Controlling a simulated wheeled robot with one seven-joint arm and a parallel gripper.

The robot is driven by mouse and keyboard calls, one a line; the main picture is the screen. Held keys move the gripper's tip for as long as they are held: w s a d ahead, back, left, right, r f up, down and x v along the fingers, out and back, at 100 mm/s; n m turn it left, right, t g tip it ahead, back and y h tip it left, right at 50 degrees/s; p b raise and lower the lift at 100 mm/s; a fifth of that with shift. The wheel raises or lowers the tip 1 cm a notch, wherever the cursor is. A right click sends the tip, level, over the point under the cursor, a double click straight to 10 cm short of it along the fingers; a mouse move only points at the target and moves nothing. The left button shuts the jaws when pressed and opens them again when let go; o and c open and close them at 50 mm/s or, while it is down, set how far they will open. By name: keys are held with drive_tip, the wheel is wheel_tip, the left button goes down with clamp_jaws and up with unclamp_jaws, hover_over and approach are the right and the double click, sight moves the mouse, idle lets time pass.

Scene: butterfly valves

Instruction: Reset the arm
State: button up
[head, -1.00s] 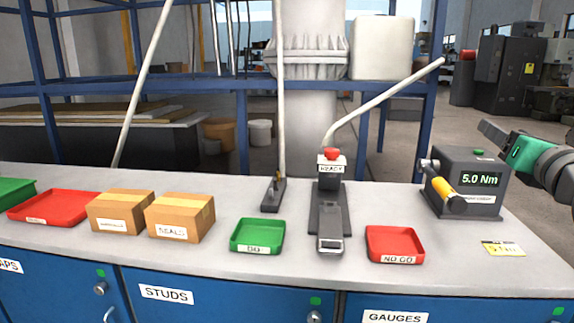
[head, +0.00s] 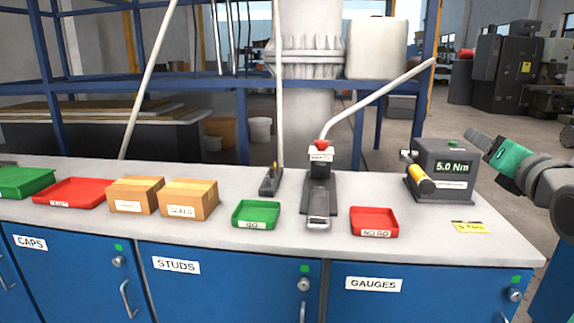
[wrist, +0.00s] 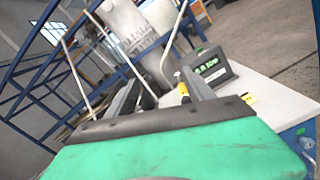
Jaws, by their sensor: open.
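My arm (head: 545,182) is raised at the right of the head view, beyond the bench's right end. My gripper (head: 477,139), dark beyond a green body, points left and up, close to the torque tester in the picture. In the wrist view my gripper (wrist: 160,88) shows two dark fingers standing apart with nothing held between them. The torque tester (head: 444,170) is a grey box reading 5.0 Nm with a yellow-handled tool at its front. It also shows beyond the fingers in the wrist view (wrist: 209,66).
The grey bench (head: 300,243) holds a green GO tray (head: 256,214), a red NO GO tray (head: 374,221), a fixture (head: 320,190) with a red top, two cardboard boxes (head: 188,198) and a yellow card (head: 470,227). Blue cabinets (head: 225,290) stand below. Open floor lies right.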

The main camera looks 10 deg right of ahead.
drive_tip(key=w+a+f+m+g+y+p, duration=0.25)
drive_tip(key=a+f+m+p, duration=0.35)
drive_tip(key=a, duration=0.3)
drive_tip(key=w+a+f+m+g+y+p, duration=0.2)
drive_tip(key=w+a+f+m+g+p, duration=0.25)
drive_tip(key=a+m, duration=0.45)
drive_tip(key=s+a+f+m+g+p, duration=0.3)
drive_tip(key=s+a+f+m+p, duration=0.1)
drive_tip(key=s+a+f+m, duration=0.2)
drive_tip(key=s+a+f+m+g+p, duration=0.4)
drive_tip(key=s+a+f+m, duration=0.2)
drive_tip(key=s, duration=0.5)
drive_tip(key=shift+s+a+f+m, duration=0.2)
drive_tip(key=shift+a+f+m, duration=0.15)
drive_tip(key=shift+a, duration=0.55)
drive_tip(key=shift+y, duration=0.25)
